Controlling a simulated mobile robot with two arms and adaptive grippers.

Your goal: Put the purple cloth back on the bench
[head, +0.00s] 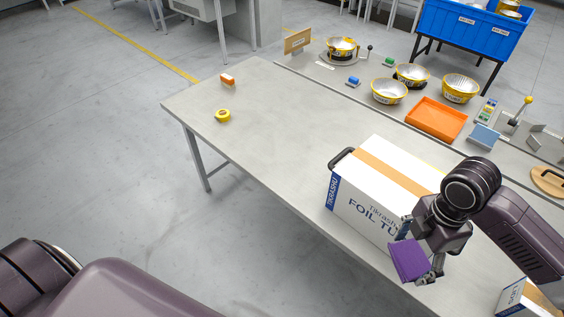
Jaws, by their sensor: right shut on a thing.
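The purple cloth (408,259) is a folded, flat piece held in my right gripper (421,262). The gripper is shut on it near the front edge of the grey bench (270,130). The cloth shows in front of the white carton's lower right end; I cannot tell whether it touches the carton or the bench. My left arm shows only at the lower left, and its gripper is out of view.
A large white carton (360,211) with a brown tape strip stands left of my right gripper. A smaller box (516,300) is at the lower right. An orange tray (437,118) and several bowls stand at the back.

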